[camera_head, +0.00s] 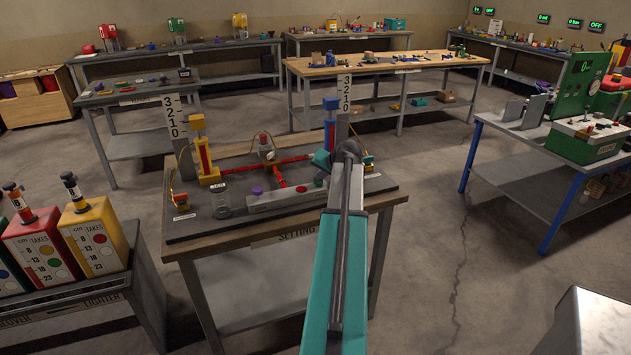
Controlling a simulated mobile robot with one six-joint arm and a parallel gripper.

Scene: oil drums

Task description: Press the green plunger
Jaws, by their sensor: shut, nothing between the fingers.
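No green plunger can be made out with certainty. A small green round button (318,183) sits on the grey strip of the setting bench, beside a red one (301,188). At the lower left, a red drum (40,245) and a yellow drum (95,240) stand on a stand, each with a dark-topped plunger. A dark green drum edge (6,278) shows at the left border, its top out of view. My teal arm reaches up from below to the setting bench. My gripper (321,160) is a small teal shape beyond the wrist, shut and empty, its fingertips mostly hidden.
The setting bench (270,240) carries red pipes, a yellow-red column (203,158), a blue column (330,132) and a purple cap (257,190). A blue-legged bench (540,190) with a green machine (590,140) stands at right. Floor between the benches is clear.

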